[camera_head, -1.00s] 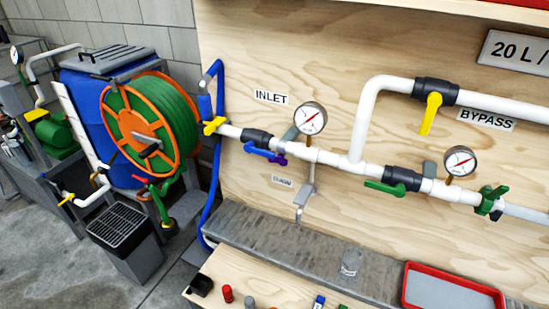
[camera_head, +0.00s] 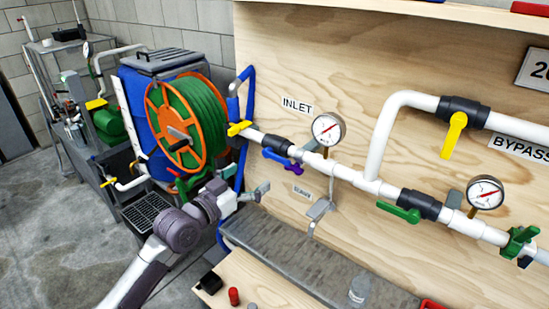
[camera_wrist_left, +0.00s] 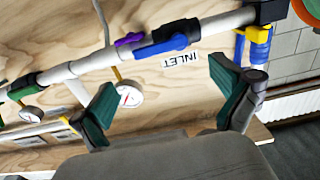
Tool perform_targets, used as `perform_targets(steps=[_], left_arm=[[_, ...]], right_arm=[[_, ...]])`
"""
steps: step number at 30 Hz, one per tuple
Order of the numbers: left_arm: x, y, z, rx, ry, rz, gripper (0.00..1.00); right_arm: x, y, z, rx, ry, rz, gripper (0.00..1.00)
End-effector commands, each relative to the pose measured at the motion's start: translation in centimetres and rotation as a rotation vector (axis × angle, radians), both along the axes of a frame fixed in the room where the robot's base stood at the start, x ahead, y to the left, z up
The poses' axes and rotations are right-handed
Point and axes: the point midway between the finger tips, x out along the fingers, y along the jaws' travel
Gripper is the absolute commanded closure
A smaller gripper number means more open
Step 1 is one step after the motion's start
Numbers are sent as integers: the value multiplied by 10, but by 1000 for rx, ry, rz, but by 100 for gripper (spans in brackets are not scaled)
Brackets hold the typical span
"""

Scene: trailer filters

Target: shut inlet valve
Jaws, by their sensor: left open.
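The inlet valve (camera_head: 277,141) has a black body on the white pipe beside the INLET label (camera_head: 297,105). Its blue lever (camera_head: 275,156) lies roughly along the pipe, with a small purple part (camera_head: 295,168) at its right end. In the left wrist view the blue lever (camera_wrist_left: 160,48) and purple part (camera_wrist_left: 130,39) show ahead of the fingers. My left gripper (camera_head: 256,191) is open and empty, below and a little left of the lever, apart from it. Its two green-padded fingers (camera_wrist_left: 162,80) are spread wide in the wrist view. My right gripper is not in view.
A yellow-handled valve (camera_head: 238,128) and blue hose (camera_head: 241,95) are left of the inlet valve, near the green hose reel (camera_head: 205,115). A gauge (camera_head: 328,129) and a drain branch (camera_head: 322,208) are to its right. A grey ledge (camera_head: 290,250) runs below.

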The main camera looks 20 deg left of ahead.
Motion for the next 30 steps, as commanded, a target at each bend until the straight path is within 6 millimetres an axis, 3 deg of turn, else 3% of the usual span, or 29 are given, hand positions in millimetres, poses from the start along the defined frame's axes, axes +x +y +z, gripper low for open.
perform_targets(steps=[6,12,18,26,30], left_arm=[[46,-17,3,-2,0,0,0],[75,-27,2,-1,0,0,0],[87,-32,0,1,0,0,0],[88,-33,0,1,0,0,0],[88,-33,0,1,0,0,20]], right_arm=[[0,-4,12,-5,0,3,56],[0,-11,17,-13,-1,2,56],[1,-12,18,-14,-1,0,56],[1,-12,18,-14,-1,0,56],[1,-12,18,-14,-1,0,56]])
